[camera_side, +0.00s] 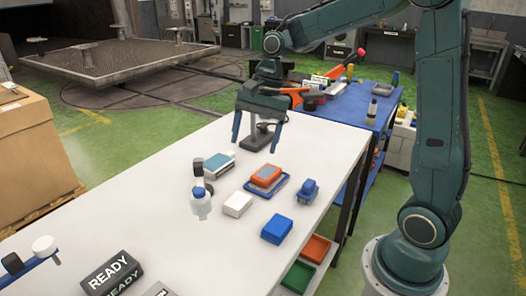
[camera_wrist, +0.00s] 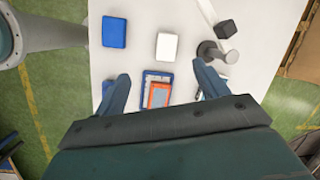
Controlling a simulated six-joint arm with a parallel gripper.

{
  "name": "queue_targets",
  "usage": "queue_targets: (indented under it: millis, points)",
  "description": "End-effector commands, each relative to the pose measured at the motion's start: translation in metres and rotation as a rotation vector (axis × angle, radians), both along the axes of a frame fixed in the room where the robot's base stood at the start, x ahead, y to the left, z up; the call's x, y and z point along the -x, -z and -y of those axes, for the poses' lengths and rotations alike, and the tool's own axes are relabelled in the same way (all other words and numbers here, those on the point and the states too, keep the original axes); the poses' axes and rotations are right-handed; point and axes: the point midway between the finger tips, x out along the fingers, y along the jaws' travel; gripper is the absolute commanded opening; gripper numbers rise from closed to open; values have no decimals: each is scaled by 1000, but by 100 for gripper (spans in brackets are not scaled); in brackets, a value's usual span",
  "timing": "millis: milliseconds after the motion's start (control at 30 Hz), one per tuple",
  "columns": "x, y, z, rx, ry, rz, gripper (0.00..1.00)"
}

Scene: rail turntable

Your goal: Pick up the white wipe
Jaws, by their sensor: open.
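The white wipe (camera_side: 237,205) is a small white block lying flat on the white table (camera_side: 150,200), in the middle of the side view. It also shows in the wrist view (camera_wrist: 166,46) at the upper middle, beyond my fingertips. My gripper (camera_side: 256,145) is open and empty, pointing down above the far part of the table. In the wrist view, my gripper's fingers (camera_wrist: 162,74) are spread wide, with the wipe ahead of the gap and apart from both fingers.
An orange item (camera_side: 265,174) sits on a blue tray (camera_side: 280,188) near the wipe. READY blocks (camera_side: 109,275) lie at the near end.

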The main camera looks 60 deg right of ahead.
Motion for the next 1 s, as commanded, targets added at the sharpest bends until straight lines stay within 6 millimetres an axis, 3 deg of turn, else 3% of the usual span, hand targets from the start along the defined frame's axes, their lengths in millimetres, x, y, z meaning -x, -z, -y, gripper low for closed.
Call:
queue_targets:
  millis: [200,400,767,1000]
  points:
    - [-28,32,17,-75,186,-129,73]
    - [-40,50,26,-113,293,-202,73]
    - [-43,56,27,-123,320,-219,73]
    - [-42,75,18,-123,320,-222,73]
